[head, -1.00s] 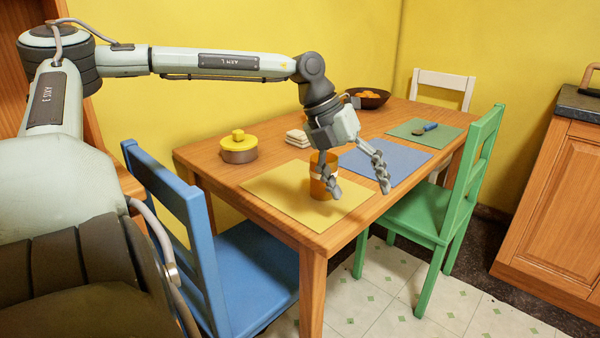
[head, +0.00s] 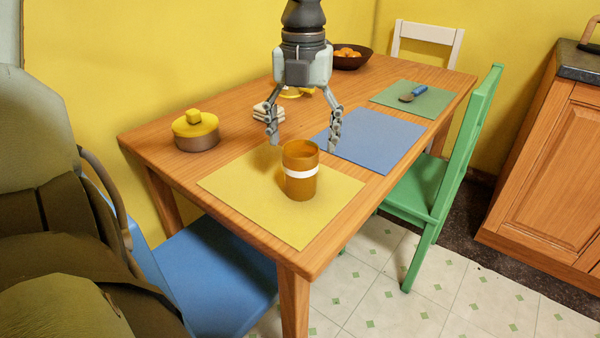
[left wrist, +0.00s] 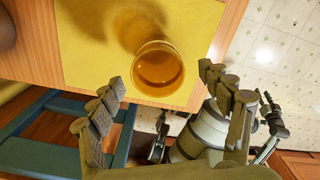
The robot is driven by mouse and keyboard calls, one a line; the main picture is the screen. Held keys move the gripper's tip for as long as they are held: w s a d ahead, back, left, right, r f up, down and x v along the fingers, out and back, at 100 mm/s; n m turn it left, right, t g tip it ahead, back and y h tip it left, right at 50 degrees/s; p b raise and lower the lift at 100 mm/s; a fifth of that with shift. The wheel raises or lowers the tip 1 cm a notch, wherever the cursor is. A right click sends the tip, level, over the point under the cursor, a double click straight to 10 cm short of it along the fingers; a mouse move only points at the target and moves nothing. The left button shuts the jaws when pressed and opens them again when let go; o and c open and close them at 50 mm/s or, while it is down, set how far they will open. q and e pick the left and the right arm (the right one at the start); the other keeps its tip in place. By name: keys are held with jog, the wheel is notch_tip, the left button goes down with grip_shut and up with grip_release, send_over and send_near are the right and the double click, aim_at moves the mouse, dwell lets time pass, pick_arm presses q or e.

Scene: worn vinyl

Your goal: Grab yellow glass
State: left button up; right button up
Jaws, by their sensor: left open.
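The yellow glass (head: 301,172) is an amber-yellow tumbler with a white band, upright on the yellow placemat (head: 235,182). My left gripper (head: 303,138) is open and empty, fingers pointing down, above and slightly behind the glass in the head view. In the left wrist view the glass (left wrist: 158,68) shows from above with its round rim, beyond and between the two spread fingers (left wrist: 164,90). The fingers do not touch it. My right gripper is not seen in the head view.
A yellow-lidded pot (head: 196,132) stands left on the wooden table (head: 160,128). Pale folded napkins (head: 264,112) lie behind the gripper. A blue placemat (head: 378,145), a green placemat with a brush-like tool (head: 412,93) and a fruit bowl (head: 350,60) are farther back. Blue and green chairs flank the table.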

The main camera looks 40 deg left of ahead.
aim_at(301, 166)
pick_arm(q)
notch_tip(301, 166, down, 7)
jog(key=shift+s+a+r+p, duration=0.1)
jog(key=shift+s+r+p, duration=0.05)
jog(key=shift+p, duration=0.3)
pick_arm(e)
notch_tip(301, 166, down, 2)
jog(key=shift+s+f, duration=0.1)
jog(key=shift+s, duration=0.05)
pick_arm(q)
jog(key=c, duration=1.4)
jog(key=shift+c, duration=0.6)
jog(key=shift+r, duration=0.15)
